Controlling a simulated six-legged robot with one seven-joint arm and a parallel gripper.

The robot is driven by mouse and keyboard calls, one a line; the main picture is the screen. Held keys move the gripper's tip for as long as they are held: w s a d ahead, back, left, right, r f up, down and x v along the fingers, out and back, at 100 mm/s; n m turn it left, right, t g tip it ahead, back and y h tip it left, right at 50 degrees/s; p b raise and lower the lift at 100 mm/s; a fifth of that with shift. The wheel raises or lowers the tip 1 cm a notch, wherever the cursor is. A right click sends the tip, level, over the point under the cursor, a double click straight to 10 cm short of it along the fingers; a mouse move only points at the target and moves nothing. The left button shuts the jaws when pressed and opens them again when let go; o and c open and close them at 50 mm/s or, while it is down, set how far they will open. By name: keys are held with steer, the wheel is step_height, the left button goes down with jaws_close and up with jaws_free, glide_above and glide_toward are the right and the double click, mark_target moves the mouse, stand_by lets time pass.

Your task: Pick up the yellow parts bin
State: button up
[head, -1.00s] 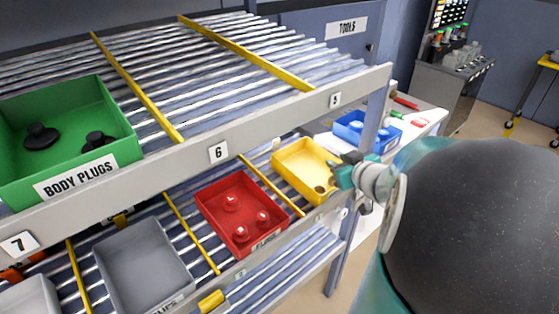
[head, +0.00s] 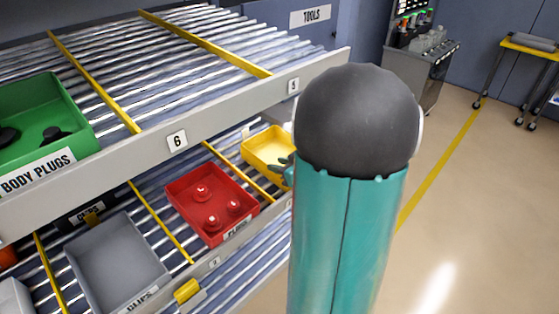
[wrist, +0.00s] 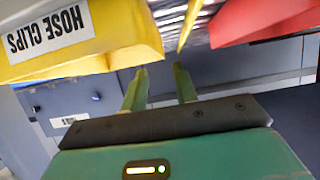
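The yellow parts bin (head: 257,145) sits on the lower rack level, right of the red bin, partly hidden by my arm in the head view. In the wrist view the yellow bin (wrist: 115,25) is at the upper left, upside down in the picture, with a "HOSE CLIPS" label on its front. My gripper (wrist: 160,75) is open and empty. Its two fingertips are apart, just below the bin's front corner in the picture, with nothing between them. In the head view my gripper is mostly hidden behind my arm, close to the bin's right side.
The red bin (head: 180,203) is left of the yellow bin, past a yellow divider (head: 240,171); it also shows in the wrist view (wrist: 262,18). A grey bin (head: 112,262) stands farther left. The upper shelf with the green bin (head: 72,111) overhangs. Open floor lies to the right.

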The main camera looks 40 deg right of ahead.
steer(key=x, duration=0.8)
jaws_close()
